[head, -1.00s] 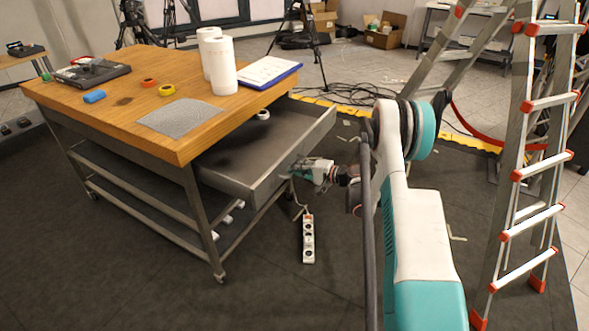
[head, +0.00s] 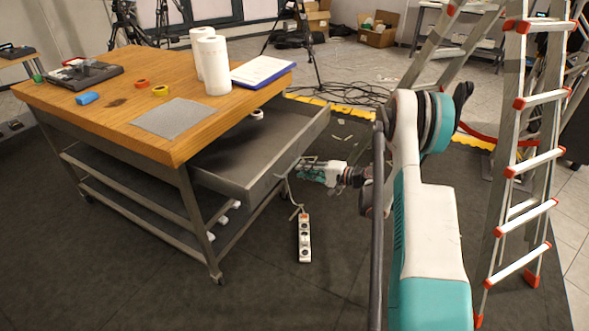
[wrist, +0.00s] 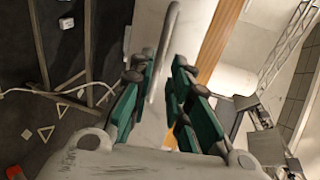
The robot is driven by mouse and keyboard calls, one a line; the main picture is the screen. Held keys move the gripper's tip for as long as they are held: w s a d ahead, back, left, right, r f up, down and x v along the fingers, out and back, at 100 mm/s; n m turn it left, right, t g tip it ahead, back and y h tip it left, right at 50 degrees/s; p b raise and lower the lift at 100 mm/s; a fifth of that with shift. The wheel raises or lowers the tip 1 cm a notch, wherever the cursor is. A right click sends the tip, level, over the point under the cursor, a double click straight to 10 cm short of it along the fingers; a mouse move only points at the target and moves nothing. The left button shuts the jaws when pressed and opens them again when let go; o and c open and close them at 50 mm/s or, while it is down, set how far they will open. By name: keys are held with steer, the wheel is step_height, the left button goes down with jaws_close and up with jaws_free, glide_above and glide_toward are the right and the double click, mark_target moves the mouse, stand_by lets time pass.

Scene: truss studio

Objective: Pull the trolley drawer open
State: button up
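The trolley has a wooden top (head: 135,118) and a grey metal frame. My gripper (head: 301,168) is just outside the drawer front, at handle height. In the wrist view its green-padded fingers (wrist: 163,88) are apart, on either side of the grey handle bar (wrist: 172,32). The bar runs between them, nearer the left finger, and they do not look closed on it. Any light contact cannot be told.
A power strip (head: 304,237) lies on the floor below my gripper. A stepladder (head: 528,170) stands at the right. Cables (head: 350,93) lie on the floor behind. The floor in front is clear.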

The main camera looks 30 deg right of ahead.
steer(key=shift+v, duration=2.7)
steer(key=shift+a, duration=0.1)
